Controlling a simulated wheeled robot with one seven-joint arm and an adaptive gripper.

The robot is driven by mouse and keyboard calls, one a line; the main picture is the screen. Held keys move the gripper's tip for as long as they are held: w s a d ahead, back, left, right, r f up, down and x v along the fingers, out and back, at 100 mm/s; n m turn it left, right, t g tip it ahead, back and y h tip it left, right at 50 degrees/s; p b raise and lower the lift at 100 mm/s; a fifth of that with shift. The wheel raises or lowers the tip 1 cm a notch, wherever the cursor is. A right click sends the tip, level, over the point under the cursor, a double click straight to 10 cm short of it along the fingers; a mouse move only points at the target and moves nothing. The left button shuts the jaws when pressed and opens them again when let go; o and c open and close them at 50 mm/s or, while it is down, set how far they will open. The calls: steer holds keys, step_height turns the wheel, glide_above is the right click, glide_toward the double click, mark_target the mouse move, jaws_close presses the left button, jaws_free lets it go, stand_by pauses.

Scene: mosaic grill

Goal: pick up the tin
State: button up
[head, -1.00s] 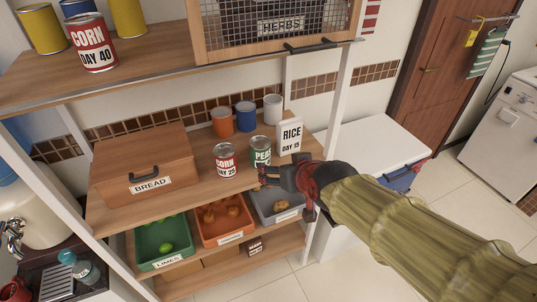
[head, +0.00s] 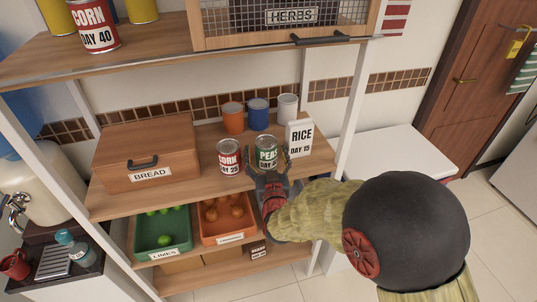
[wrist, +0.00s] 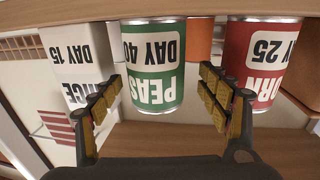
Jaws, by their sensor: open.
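A green and white PEAS tin (head: 266,152) stands upright on the middle shelf. It shows upside down in the wrist view (wrist: 155,65), centred between my fingers. My gripper (head: 268,172) is open in front of this tin, with a fingertip toward each side; the wrist view also shows the empty gap of the gripper (wrist: 158,88). A red and white CORN DAY 25 tin (head: 229,158) stands just left of the peas tin. Another red CORN DAY 40 tin (head: 94,26) stands on the upper shelf.
A white RICE box (head: 299,138) stands close right of the peas tin. Orange (head: 233,118), blue (head: 259,114) and white (head: 288,107) cans stand behind. A wooden BREAD box (head: 147,157) fills the shelf's left. Bins of limes (head: 163,240) and other produce (head: 228,235) sit below.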

mark_target(265, 139)
steer(key=w+b, duration=0.1)
steer(key=w, duration=0.5)
steer(key=shift+w+a+r+b, duration=0.1)
steer(key=shift+w+a+b, duration=0.1)
steer(key=shift+w+b, duration=0.15)
steer(key=shift+c, duration=0.8)
steer(key=c, duration=1.7)
steer(key=shift+r, duration=0.1)
steer(key=shift+c, duration=0.3)
